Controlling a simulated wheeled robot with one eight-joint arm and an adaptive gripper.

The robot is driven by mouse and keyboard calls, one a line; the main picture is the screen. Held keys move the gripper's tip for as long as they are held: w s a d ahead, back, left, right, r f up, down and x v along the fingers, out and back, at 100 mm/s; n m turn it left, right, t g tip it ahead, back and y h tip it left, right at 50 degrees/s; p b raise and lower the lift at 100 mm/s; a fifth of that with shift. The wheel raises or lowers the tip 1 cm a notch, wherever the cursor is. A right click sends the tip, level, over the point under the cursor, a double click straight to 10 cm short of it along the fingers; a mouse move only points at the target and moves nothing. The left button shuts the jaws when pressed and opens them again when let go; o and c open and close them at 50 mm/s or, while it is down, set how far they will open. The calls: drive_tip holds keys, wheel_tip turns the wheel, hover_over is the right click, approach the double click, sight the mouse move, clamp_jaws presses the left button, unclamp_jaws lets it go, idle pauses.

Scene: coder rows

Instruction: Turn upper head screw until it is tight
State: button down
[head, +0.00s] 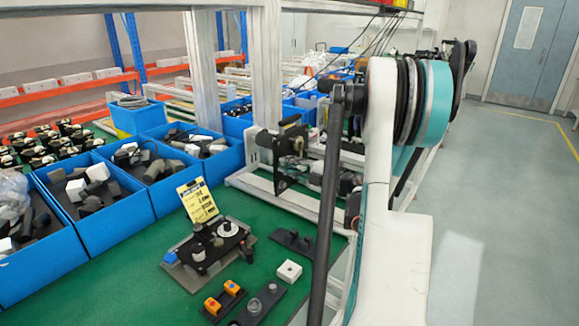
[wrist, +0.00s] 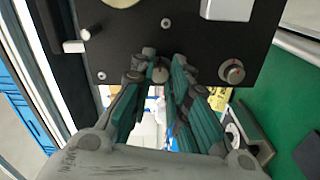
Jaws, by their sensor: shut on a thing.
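In the wrist view, a black plate (wrist: 200,52) fills the upper part, with several small screws and knobs on it. A small round screw head (wrist: 160,73) at the plate's lower edge sits between the fingertips of my gripper (wrist: 159,78). The teal and grey fingers are shut on it, one on each side. A second round knob (wrist: 231,72) with a reddish mark is on the plate to the right, apart from the fingers. In the head view a dark machine (head: 287,158) stands on a pale frame left of my arm. My gripper cannot be made out there.
Blue bins (head: 100,205) with parts line the left of the green table (head: 130,275). A black fixture with knobs (head: 212,245), a yellow label card (head: 197,200), a white block (head: 289,272) and orange-topped parts (head: 222,298) are in front. The floor at right is clear.

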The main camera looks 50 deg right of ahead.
drive_tip(key=c, duration=1.5)
unclamp_jaws()
drive_tip(key=shift+d, duration=0.1)
drive_tip(key=shift+s, duration=0.1)
drive_tip(key=s, duration=0.8)
drive_tip(key=s+d, duration=0.1)
drive_tip(key=s, duration=0.3)
drive_tip(key=shift+f, duration=0.1)
drive_tip(key=shift+w, duration=0.15)
